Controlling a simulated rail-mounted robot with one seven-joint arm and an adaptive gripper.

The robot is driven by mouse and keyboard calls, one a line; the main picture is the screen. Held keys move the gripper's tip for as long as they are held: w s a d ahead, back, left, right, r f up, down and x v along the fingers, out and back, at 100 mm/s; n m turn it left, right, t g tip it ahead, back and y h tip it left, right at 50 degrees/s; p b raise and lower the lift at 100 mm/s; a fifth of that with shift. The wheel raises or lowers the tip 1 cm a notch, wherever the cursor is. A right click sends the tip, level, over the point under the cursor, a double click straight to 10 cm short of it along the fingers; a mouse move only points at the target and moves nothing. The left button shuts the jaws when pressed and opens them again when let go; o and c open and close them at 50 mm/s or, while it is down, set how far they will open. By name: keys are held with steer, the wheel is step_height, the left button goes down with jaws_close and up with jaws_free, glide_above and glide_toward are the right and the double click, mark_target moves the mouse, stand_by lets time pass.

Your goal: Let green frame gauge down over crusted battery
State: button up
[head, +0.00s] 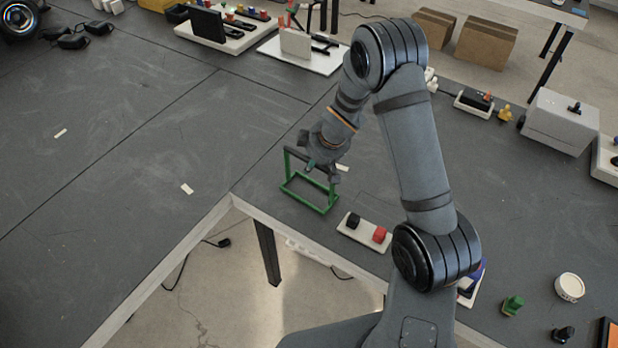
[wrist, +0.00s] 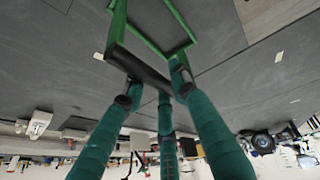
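The green frame gauge (head: 309,196) is an open green frame with a dark top bar, near the inner corner of the dark table. My gripper (head: 318,168) is at its dark bar. In the wrist view, the fingers (wrist: 153,85) close around the dark bar of the green frame (wrist: 118,22). The frame looks upright; I cannot tell whether its base touches the table or hangs just above it. I cannot pick out a crusted battery for certain. A white and blue item (head: 471,284) is partly hidden behind my arm.
A white tray (head: 349,232) with a black and a red block lies right of the frame, near the table edge. The large left table area (head: 90,130) is mostly clear. Green (head: 512,305) and black (head: 563,334) pieces and a white round lid (head: 570,287) stand lower right.

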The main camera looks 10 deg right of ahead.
jaws_close()
stand_by(0.6)
